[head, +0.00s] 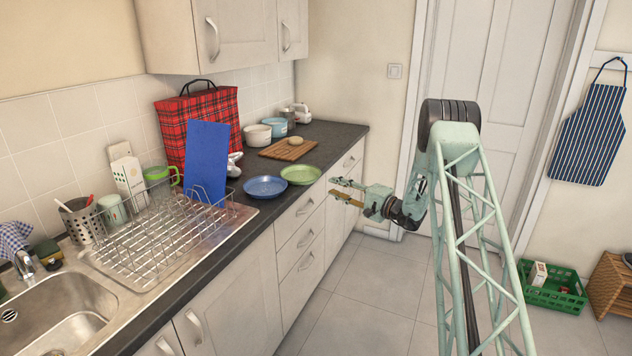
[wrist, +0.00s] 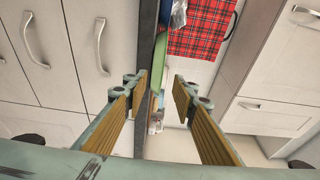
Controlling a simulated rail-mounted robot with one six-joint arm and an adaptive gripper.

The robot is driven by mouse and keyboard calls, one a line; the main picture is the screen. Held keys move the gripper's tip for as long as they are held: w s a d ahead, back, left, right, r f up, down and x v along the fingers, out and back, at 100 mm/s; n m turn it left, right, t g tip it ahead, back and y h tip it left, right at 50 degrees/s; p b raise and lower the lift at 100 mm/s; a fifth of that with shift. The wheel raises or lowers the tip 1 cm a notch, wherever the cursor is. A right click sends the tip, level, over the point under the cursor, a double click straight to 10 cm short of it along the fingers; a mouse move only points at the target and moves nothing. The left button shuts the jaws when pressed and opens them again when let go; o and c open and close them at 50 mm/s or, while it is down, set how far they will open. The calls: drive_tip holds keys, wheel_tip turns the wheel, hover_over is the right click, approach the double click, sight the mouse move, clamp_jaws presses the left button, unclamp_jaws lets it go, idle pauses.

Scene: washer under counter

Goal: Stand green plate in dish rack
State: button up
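The green plate (head: 300,175) lies flat on the dark counter near its front edge, to the right of a blue plate (head: 265,188). In the wrist view a thin green strip (wrist: 157,62) between the fingers looks like the green plate seen nearly edge-on. The wire dish rack (head: 150,258) stands on the drainer left of the plates, with a blue board (head: 206,150) upright at its back right. My gripper (head: 334,188) is just right of the green plate at the counter's front edge, apart from it. Its fingers (wrist: 159,90) are open and empty.
A wooden board (head: 287,150) with a bun lies behind the plates, near pots (head: 257,136). A red tartan bag (head: 180,105) stands against the wall; it also shows in the wrist view (wrist: 200,30). The sink (head: 55,325) is left of the rack. Drawers (head: 300,215) run below the counter.

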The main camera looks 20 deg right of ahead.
sight(316, 179)
drive_tip(key=shift+p+x, duration=1.15)
drive_tip(key=shift+x, duration=2.1)
drive_tip(key=shift+w+a+f+b, duration=0.15)
drive_tip(key=shift+w+a+b, duration=0.15)
drive_tip(key=shift+w+b, duration=0.2)
drive_tip(key=shift+b+x, duration=0.75)
drive_tip(key=shift+x, duration=0.25)
drive_tip(key=shift+r, duration=0.2)
clamp_jaws()
drive_tip(key=shift+r, duration=0.1)
wheel_tip(316, 179, up, 2)
drive_tip(key=shift+r, duration=0.15)
